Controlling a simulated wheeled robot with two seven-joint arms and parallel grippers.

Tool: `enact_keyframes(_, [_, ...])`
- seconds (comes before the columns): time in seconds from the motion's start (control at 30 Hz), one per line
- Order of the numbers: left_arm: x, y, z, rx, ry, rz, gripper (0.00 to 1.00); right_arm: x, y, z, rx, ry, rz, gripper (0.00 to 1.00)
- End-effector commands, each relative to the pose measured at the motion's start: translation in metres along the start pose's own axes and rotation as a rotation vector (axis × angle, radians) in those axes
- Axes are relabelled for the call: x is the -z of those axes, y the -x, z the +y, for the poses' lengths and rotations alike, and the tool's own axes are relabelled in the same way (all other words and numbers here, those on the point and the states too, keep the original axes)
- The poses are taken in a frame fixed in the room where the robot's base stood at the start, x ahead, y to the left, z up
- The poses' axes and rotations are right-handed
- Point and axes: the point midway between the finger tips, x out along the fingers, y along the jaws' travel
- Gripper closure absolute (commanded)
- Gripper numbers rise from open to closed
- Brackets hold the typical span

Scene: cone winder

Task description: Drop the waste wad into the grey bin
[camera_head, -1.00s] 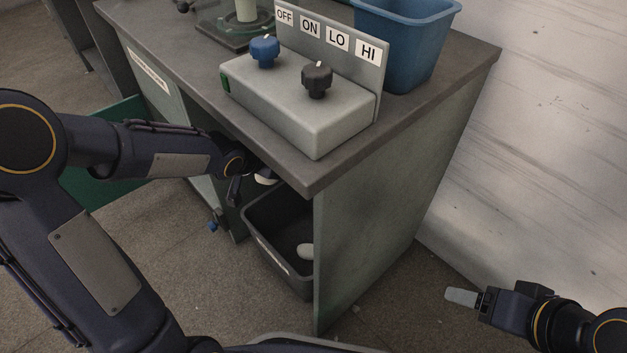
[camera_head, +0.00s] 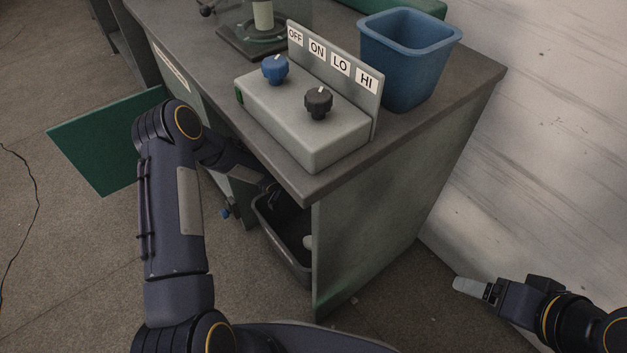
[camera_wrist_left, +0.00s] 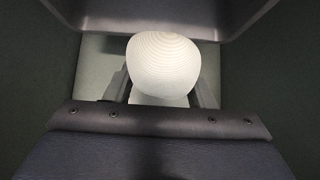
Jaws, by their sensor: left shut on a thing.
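The grey bin (camera_head: 283,255) stands on the floor under the worktop, partly hidden by the side panel. A pale rounded thing (camera_head: 308,242) shows inside it, cut off by the panel. My left gripper (camera_head: 270,188) is under the worktop edge at the bin's upper rim, mostly in shadow. In the left wrist view my left gripper (camera_wrist_left: 163,92) is shut on the waste wad (camera_wrist_left: 163,65), a white, ridged, rounded lump between the fingers. The wad is not clear in the head view. My right gripper (camera_head: 472,287) is far right, away from the bin; its finger gap is hidden.
The worktop (camera_head: 475,75) overhangs the bin, and a side panel (camera_head: 365,220) closes its right side. A control box (camera_head: 305,120) with two knobs and a blue bin (camera_head: 405,65) stand on top. A green panel (camera_head: 105,140) juts out at left.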

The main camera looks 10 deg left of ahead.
Motion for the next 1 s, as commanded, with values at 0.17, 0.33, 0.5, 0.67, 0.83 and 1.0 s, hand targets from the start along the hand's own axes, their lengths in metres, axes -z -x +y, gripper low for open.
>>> enact_keyframes(0.17, [-0.017,-0.017,0.0,0.0,0.0,-0.001,0.72,-0.01,-0.02,0.009,0.0,0.0,0.0,0.25])
enact_keyframes(0.33, [-0.031,-0.031,0.0,0.0,0.0,0.0,0.72,-0.019,-0.037,0.017,0.0,0.0,0.0,0.25])
enact_keyframes(0.5, [-0.038,-0.038,0.0,0.0,0.0,0.001,0.72,-0.022,-0.044,0.02,0.0,0.0,0.0,0.25])
enact_keyframes(0.67, [-0.037,-0.037,0.0,0.001,0.001,0.001,0.72,-0.022,-0.044,0.02,0.0,0.0,0.0,0.25])
enact_keyframes(0.83, [-0.037,-0.037,0.0,0.001,0.001,0.0,0.43,-0.022,-0.043,0.02,0.0,0.0,0.0,0.25])
enact_keyframes(1.0, [-0.037,-0.037,0.0,0.001,0.001,0.0,0.25,-0.022,-0.043,0.02,0.0,0.0,0.0,0.25])
